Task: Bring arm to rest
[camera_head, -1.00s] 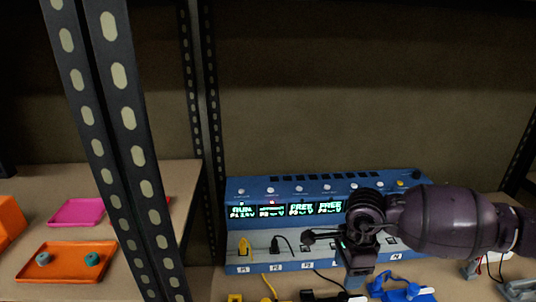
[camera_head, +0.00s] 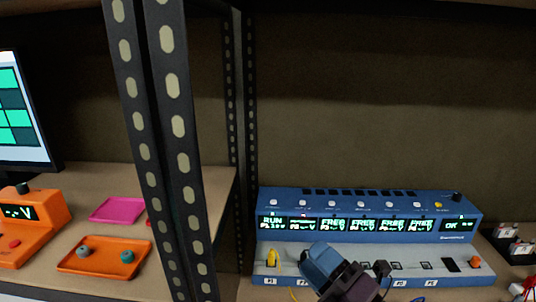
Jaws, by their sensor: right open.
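My right gripper (camera_head: 342,271) is at the bottom centre, in front of the blue and grey device (camera_head: 367,215). Its dark purple body and a blue part show, and its lower part is cut off by the picture's edge. It is open, and I see nothing held in it. It hides part of the device's lower front panel and some of its ports. My left gripper is not in view.
A black perforated shelf post (camera_head: 172,120) stands left of the device. Beyond it are an orange tray (camera_head: 104,268), a pink tray (camera_head: 117,210), an orange meter (camera_head: 28,228) and a monitor (camera_head: 22,115). A yellow plug (camera_head: 272,258) sits in the leftmost port.

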